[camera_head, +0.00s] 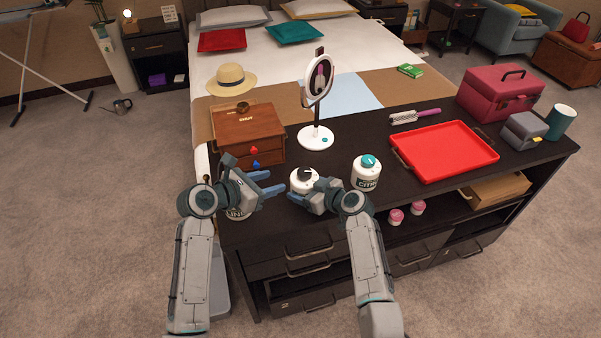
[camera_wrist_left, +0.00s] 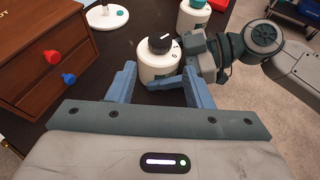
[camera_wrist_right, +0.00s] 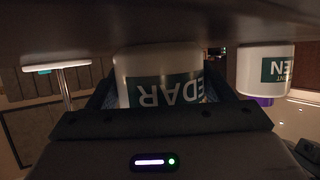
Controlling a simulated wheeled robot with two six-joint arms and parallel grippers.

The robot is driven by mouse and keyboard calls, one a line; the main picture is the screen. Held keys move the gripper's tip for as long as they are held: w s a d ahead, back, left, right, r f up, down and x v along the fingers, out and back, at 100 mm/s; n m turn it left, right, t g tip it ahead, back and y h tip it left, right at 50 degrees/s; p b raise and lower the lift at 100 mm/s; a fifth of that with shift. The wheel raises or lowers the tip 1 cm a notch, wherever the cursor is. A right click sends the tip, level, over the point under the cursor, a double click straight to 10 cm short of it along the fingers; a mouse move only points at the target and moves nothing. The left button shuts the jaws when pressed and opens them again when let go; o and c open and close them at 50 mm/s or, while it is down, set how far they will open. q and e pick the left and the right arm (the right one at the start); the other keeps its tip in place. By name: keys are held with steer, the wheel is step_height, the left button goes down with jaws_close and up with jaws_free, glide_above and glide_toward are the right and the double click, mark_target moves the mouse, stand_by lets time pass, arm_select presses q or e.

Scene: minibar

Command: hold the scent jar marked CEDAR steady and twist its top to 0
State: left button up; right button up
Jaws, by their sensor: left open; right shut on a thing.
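The CEDAR jar (camera_head: 301,186) is white with a black twist top (camera_head: 304,174); it stands upright at the dresser's front. In the right wrist view its green CEDAR label (camera_wrist_right: 167,92) shows upside down. My right gripper (camera_head: 309,191) is shut around the jar's body from the right. My left gripper (camera_head: 274,181) is open and empty just left of the jar. In the left wrist view the jar (camera_wrist_left: 158,68) is beyond and between its open fingers, with the black top (camera_wrist_left: 160,43) above finger height. A pale mark shows on the top; the number it points to is unreadable.
The CITRUS jar (camera_head: 364,176) with a teal top stands right of my right gripper. The LINEN jar (camera_head: 238,213) is partly hidden under my left gripper. A wooden drawer box (camera_head: 248,133), a round mirror (camera_head: 318,110) and a red tray (camera_head: 445,152) stand behind.

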mark_target(300, 170)
arm_select(q)
steer(key=x, duration=1.1)
steer(key=shift+w+d+f, duration=0.1)
steer(key=shift+w+d, duration=0.15)
steer(key=shift+w, duration=0.05)
steer(key=c, duration=0.7)
steer(key=shift+c, duration=0.2)
steer(key=shift+m+g, duration=0.3)
steer(key=m+g+h, duration=0.1)
steer(key=g, duration=0.1)
steer(key=m+g+h, duration=0.1)
steer(key=m, duration=0.1)
steer(key=w+m+g+h, duration=0.1)
steer(key=m+g, duration=0.1)
steer(key=shift+a+g, duration=0.2)
steer(key=shift+g, duration=0.1)
steer(key=m+g, duration=0.6)
steer(key=shift+w+f, duration=0.1)
steer(key=shift+w, duration=0.15)
steer(key=shift+g, duration=0.5)
